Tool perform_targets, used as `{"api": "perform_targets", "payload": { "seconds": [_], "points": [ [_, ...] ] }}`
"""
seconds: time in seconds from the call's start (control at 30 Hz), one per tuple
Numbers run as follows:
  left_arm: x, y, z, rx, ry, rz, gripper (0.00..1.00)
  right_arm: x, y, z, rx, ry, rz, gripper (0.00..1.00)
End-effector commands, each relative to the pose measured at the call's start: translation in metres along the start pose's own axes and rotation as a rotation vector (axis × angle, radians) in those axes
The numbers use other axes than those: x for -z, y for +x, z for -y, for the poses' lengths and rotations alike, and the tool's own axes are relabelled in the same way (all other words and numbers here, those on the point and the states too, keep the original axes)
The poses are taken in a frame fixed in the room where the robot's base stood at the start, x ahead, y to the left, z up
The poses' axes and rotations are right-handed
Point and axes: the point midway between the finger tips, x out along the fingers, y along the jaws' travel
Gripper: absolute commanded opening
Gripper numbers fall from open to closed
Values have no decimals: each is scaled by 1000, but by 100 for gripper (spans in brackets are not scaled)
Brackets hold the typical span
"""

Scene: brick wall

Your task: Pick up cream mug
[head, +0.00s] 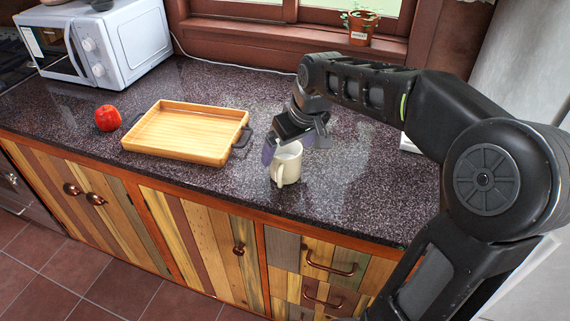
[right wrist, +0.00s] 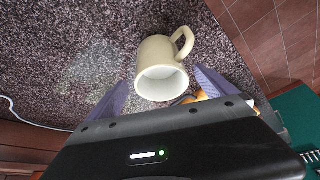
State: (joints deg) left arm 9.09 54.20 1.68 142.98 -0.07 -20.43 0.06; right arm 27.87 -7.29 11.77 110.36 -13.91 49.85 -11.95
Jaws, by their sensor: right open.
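The cream mug (head: 287,167) stands upright near the front edge of the dark speckled counter (head: 340,187), with its handle toward the front. My right gripper (head: 295,147) is over the mug from behind, with its purple fingers spread. In the right wrist view, the mug (right wrist: 160,70) lies ahead of and between the spread fingertips (right wrist: 162,88), its open rim facing the camera and its handle at upper right. I see a gap between the mug and each finger. My left gripper is not in view.
A wooden tray (head: 190,155) with dark handles lies empty left of the mug. A red apple (head: 108,118) is left of the tray, and a white microwave (head: 108,45) stands behind. A potted plant (head: 360,27) sits on the windowsill. Counter right of the mug is clear.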

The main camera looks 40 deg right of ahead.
Motion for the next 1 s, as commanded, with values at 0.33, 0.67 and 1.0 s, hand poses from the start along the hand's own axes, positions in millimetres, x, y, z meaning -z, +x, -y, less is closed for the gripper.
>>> {"api": "perform_targets", "payload": {
  "seconds": [0.33,0.67,1.0],
  "points": [
    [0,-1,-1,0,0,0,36,0,5,0,0,0,2,96],
    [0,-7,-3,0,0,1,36,-1,48,2,1,0,3,96],
    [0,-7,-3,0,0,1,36,0,52,2,-1,0,-1,96]
  ]
}}
